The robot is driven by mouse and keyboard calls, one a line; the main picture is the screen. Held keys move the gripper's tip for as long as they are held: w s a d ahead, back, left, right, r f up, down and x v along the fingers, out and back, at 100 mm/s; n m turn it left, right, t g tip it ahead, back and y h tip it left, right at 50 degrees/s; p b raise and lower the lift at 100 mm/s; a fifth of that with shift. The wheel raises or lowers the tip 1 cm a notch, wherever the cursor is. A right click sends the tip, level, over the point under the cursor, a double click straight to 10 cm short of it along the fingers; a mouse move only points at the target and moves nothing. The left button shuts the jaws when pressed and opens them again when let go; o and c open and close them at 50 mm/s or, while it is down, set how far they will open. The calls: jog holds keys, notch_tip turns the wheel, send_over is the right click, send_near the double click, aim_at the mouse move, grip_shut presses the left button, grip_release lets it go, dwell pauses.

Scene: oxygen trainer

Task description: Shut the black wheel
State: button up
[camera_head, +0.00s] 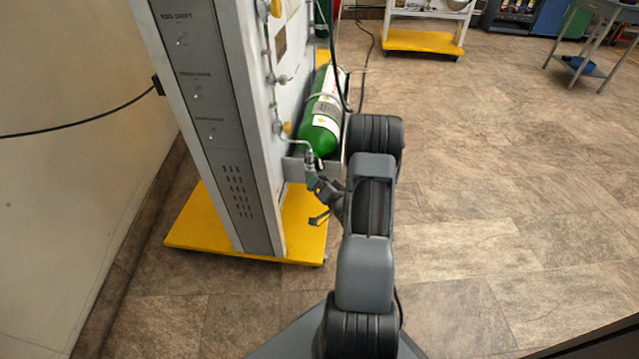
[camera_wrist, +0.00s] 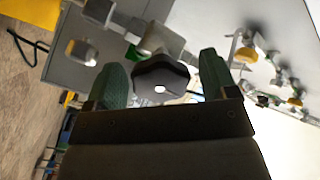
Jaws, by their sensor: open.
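The black wheel (camera_wrist: 160,80) shows in the wrist view as a dark, lobed knob with a bright centre. It sits between the two green-padded fingers of my gripper (camera_wrist: 163,84), which are apart, with a visible gap on each side of the wheel. In the head view my gripper (camera_head: 322,203) is at the right side of the trainer panel, by its lower pipe fitting. The wheel cannot be made out in the head view. How deep it sits between the fingers is hard to tell.
The grey trainer panel (camera_head: 205,130) stands on a yellow base (camera_head: 200,222) at the left. A green cylinder (camera_head: 322,125) lies behind my arm, with thin pipes and valves beside it. The floor (camera_head: 500,190) at the right is clear. A metal table (camera_head: 590,30) stands far right.

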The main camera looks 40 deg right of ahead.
jog(key=s+p, duration=0.2)
jog(key=s, duration=1.1)
jog(key=shift+s+a, duration=0.2)
jog(key=shift+s, duration=0.2)
